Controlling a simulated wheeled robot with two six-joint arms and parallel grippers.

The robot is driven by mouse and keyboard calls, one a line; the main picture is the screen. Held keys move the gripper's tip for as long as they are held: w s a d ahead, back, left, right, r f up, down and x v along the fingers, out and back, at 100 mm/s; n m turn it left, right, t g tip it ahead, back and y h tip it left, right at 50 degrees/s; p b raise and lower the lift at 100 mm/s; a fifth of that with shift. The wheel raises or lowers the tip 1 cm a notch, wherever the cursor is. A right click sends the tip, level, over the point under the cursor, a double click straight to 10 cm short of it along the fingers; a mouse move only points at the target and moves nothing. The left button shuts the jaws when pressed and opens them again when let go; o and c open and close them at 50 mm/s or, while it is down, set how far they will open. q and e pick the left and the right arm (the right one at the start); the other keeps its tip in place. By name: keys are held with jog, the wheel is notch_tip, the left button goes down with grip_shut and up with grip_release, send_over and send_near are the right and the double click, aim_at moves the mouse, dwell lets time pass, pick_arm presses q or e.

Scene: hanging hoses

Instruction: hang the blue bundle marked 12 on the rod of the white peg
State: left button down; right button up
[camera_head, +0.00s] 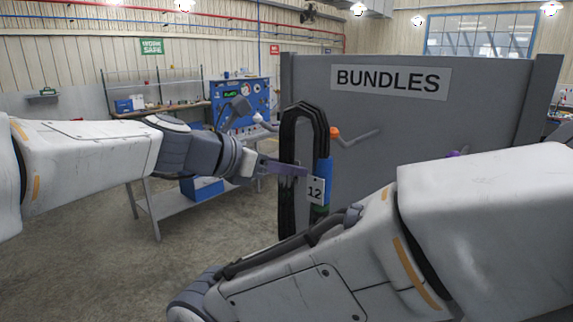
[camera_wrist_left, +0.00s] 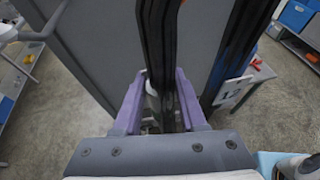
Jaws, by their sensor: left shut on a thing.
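The bundle marked 12 (camera_head: 287,140) is a tall loop of black hose with a blue band on its right side and a white tag (camera_head: 316,190) reading 12. My left gripper (camera_head: 290,169) is shut on it, its purple fingers across the hose. In the left wrist view the black hose (camera_wrist_left: 160,50) runs between the purple fingers (camera_wrist_left: 160,100). The white peg (camera_head: 259,118) shows just left of the bundle's top; part of its rod is hidden behind the hose. The bundle appears upright, not visibly on the rod. My right gripper is out of view.
A grey panel (camera_head: 420,125) labelled BUNDLES stands behind. An orange peg (camera_head: 335,132) with a bent grey rod is right of the bundle. A purple peg (camera_head: 456,154) is partly hidden by my right arm, which fills the lower right. A workbench (camera_head: 170,108) stands at the back left.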

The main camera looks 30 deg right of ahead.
pick_arm(q)
jog(key=shift+s+a+r+p, duration=0.1)
jog(key=shift+a+r+p, duration=0.05)
jog(key=shift+r+p, duration=0.9)
jog(key=shift+s+a+r+p, duration=0.15)
jog(key=shift+r+p, duration=0.45)
jog(key=shift+r, duration=0.8)
jog(key=shift+a+r+p, duration=0.15)
jog(key=shift+r+p, duration=0.7)
jog(key=shift+r, duration=0.4)
jog(key=shift+s+a+f+b, duration=0.2)
jog(key=shift+a+b, duration=0.25)
jog(key=shift+a, duration=0.15)
jog(key=shift+s+a+f+b, duration=0.1)
jog(key=shift+s+a+b, duration=0.1)
jog(key=shift+a+b, duration=0.35)
jog(key=b, duration=0.3)
send_near(282, 138)
jog(key=shift+s+a+f, duration=1.05)
jog(key=shift+s+a, duration=0.35)
jog(key=shift+a, duration=0.25)
jog(key=shift+s+a+b, duration=0.15)
jog(key=shift+s+a, duration=0.15)
jog(key=shift+a, duration=0.5)
jog(key=shift+s+a+b, duration=0.15)
jog(key=shift+s+a, duration=0.15)
jog(key=shift+a, duration=0.45)
jog(key=shift+s+a+b, duration=0.15)
jog(key=shift+s+a, duration=0.15)
jog(key=shift+a, duration=0.5)
